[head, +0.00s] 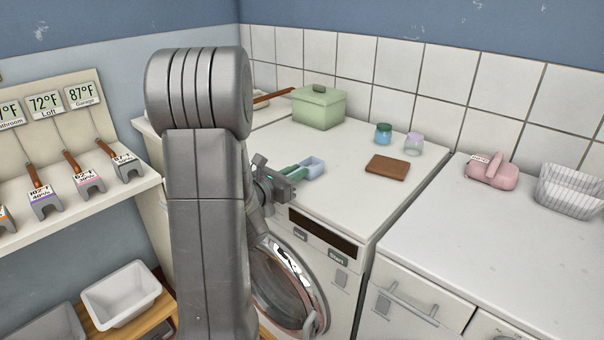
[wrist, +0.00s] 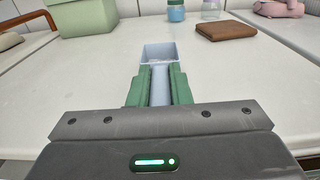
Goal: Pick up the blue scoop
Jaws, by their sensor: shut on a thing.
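The blue scoop (head: 313,167) is pale blue with a square open bowl, and it is over the white machine top near its front left edge. It also shows in the wrist view (wrist: 160,53), bowl pointing away from me. My gripper (head: 290,173) has green fingers, which are shut on the scoop's handle from both sides. In the wrist view the fingers of my gripper (wrist: 160,88) flank the handle. I cannot tell whether the scoop touches the machine top.
A green lidded box (head: 318,108) stands behind the scoop. A teal jar (head: 383,134), a lilac-topped jar (head: 414,144) and a brown wallet (head: 388,167) are to the right. A pink object (head: 491,172) and a wire basket (head: 572,191) sit on the right-hand top. The surface around the scoop is clear.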

